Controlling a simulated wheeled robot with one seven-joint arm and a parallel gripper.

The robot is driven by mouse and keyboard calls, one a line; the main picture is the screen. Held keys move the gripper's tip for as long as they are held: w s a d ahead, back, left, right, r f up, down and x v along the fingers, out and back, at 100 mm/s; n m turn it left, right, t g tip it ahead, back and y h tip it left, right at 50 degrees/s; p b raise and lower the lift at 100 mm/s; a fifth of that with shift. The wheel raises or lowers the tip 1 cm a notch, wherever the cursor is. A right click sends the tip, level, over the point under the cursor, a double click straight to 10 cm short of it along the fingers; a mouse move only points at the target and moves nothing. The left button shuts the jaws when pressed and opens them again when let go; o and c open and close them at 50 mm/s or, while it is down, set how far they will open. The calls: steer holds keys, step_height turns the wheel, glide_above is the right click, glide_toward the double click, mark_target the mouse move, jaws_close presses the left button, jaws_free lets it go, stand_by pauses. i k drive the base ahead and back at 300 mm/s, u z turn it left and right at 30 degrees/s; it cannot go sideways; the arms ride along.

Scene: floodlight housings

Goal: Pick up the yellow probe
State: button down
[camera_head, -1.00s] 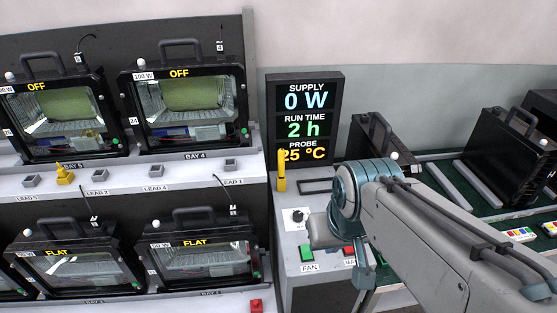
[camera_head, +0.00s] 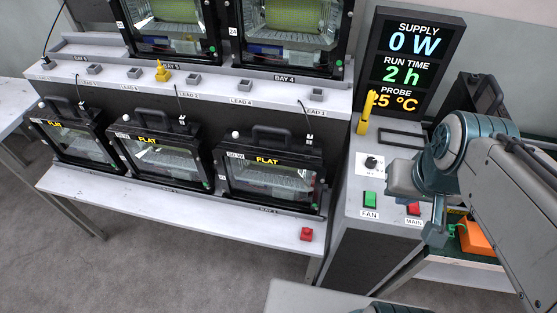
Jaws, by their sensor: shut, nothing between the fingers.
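The yellow probe (camera_head: 366,112) stands upright on the light grey console top, in front of the left side of the black display. Its upper end is level with the "PROBE" reading. My gripper (camera_head: 436,236) is at the lower end of my bent arm, over the right part of the console. It is shut and empty, to the right of and nearer than the probe, clearly apart from it. My wrist hides part of the console's right side, and the fingertips show small.
The display (camera_head: 413,60) reads 0 W, 2 h and 25 °C. A dark knob (camera_head: 371,163), green FAN button (camera_head: 370,199) and red MAIN button (camera_head: 413,209) are on the console. Floodlight housings (camera_head: 270,165) fill the racks at left. A yellow plug (camera_head: 162,71) sits on the upper shelf.

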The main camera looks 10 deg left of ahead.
mark_target(370, 99)
steer(key=k, duration=1.2)
steer(key=u, duration=0.8)
steer(key=i, duration=1.3)
steer(key=z, duration=0.85)
steer(key=i, duration=0.4)
steer(key=z, duration=0.3)
